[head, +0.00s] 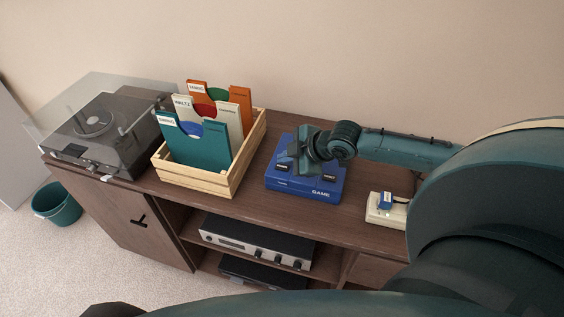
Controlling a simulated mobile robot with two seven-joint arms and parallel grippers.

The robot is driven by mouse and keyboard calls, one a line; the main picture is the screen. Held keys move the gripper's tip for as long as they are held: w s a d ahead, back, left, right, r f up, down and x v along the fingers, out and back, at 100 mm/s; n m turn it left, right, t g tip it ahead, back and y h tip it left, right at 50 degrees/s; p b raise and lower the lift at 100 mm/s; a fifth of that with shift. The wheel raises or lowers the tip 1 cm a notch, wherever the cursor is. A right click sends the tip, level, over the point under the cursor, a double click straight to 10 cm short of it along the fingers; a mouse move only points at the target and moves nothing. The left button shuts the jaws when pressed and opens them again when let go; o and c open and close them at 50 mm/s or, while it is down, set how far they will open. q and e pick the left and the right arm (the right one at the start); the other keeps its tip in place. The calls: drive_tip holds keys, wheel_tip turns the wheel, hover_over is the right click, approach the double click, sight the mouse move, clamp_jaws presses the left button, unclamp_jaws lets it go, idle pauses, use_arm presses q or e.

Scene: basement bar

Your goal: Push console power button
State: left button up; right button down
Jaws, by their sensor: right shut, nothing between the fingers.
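The blue game console (300,187) lies on top of the wooden cabinet, with the word GAME on its front edge. Two small dark labelled parts show on it, one at the left and one at the right. My right gripper (299,158) is shut and empty. It is over the back middle of the console and hides that part of its top. I cannot tell whether the fingertips touch the console. My left gripper is not in view.
A wooden crate of record sleeves (190,182) stands close left of the console. A turntable with a clear lid (95,130) is at the far left. A silver amplifier (258,243) sits on the shelf below.

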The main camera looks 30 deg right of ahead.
sight(286, 168)
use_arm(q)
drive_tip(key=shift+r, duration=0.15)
use_arm(e)
drive_tip(key=shift+r, duration=0.15)
wheel_tip(286, 168, up, 3)
drive_tip(key=p, duration=0.3)
use_arm(q)
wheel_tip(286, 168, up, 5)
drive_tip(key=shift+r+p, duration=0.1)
drive_tip(key=shift+p, duration=1.05)
use_arm(e)
wheel_tip(286, 168, up, 3)
drive_tip(key=shift+f, duration=0.1)
